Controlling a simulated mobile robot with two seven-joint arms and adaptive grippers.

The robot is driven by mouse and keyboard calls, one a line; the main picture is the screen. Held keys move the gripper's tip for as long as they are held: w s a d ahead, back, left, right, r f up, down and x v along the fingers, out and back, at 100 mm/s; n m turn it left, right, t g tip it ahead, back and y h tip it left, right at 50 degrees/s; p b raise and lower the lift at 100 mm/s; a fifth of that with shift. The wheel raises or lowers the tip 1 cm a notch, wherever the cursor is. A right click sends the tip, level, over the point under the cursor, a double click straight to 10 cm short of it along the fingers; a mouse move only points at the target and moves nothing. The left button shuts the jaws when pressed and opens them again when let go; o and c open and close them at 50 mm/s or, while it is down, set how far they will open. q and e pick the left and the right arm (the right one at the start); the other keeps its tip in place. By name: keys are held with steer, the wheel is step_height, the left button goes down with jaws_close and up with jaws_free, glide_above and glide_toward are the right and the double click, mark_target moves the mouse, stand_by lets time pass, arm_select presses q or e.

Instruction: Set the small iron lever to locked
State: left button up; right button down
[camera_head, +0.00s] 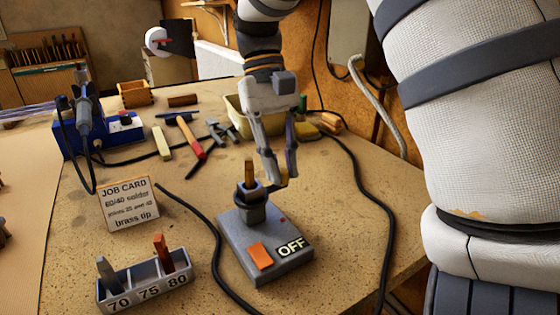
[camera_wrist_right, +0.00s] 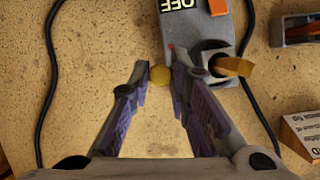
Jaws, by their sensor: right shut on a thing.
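The iron's grey base (camera_head: 241,249) sits on the workbench, with an orange switch (camera_head: 260,256) and the word OFF on its top. A dark collar (camera_head: 251,212) stands at its back end, with a brass tip (camera_head: 249,172) upright in it. A small lever reaches out sideways from the collar, mostly hidden in the head view by my fingers. Its round brass-coloured knob (camera_wrist_right: 160,76) shows in the right wrist view. My right gripper (camera_head: 280,184) is shut on this knob, between its fingertips (camera_wrist_right: 160,84). My left gripper is not in view.
A tip rack (camera_head: 146,286) marked 70, 75, 80 stands front left, near a job card (camera_head: 130,206). Black cables (camera_head: 381,240) run on both sides of the base. A blue station (camera_head: 110,133) and several tools lie behind. The bench edge is at the right.

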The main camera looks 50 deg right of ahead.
steer(key=c, duration=1.8)
jaws_free()
steer(key=v, duration=1.2)
